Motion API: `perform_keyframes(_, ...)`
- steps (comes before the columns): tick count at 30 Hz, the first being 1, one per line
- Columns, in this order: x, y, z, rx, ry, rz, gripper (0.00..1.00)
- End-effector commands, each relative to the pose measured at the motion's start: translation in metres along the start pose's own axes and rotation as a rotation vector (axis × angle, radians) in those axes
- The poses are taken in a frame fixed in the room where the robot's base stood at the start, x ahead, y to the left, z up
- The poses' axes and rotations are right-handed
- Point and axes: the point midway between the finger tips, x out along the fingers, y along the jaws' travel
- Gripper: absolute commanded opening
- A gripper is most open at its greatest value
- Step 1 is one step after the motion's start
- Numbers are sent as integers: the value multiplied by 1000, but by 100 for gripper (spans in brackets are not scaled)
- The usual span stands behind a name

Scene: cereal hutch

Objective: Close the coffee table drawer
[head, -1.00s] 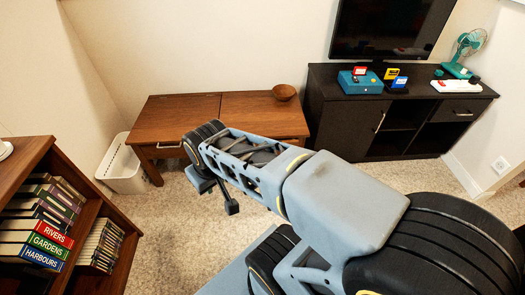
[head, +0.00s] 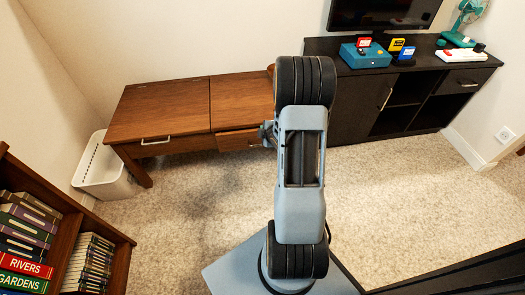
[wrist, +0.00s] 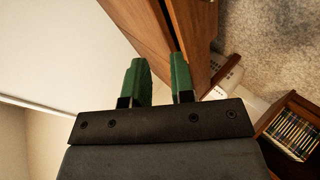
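The brown wooden coffee table (head: 165,105) stands against the back wall in the head view. Its left drawer front (head: 185,145) has a pale handle and looks flush. Its right drawer (head: 236,141) seems to stick out a little, with a light top edge showing; my arm hides its right part. My gripper (head: 267,133) is at that drawer's right side, mostly hidden behind my arm. In the wrist view my gripper (wrist: 158,75) has its two green fingers apart with nothing between them. Brown wood (wrist: 150,25) lies just beyond the fingertips; I cannot tell whether they touch it.
A white bin (head: 102,170) stands left of the table. A bookshelf (head: 110,255) is at the near left. A dark cabinet (head: 345,110) with small items on top is to the right. The carpet (head: 190,215) before the table is clear.

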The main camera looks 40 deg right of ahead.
Motion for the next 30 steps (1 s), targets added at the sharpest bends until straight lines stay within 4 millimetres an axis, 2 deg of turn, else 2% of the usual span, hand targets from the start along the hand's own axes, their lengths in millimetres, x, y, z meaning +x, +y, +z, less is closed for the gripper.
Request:
perform_keyframes(1, 20, -28, 24, -48, 35, 30, 23)
perform_keyframes(6, 42, -79, 62, -197, 154, 186, 23)
perform_keyframes(9, 45, -102, 75, -245, 194, 270, 23)
perform_keyframes(13, 44, -121, 85, -280, 221, 352, 23)
perform_keyframes(17, 45, -129, 88, -299, 233, 398, 23)
perform_keyframes(20, 53, -129, 86, -304, 237, 409, 23)
perform_keyframes(30, 110, -108, 68, -306, 238, 412, 23)
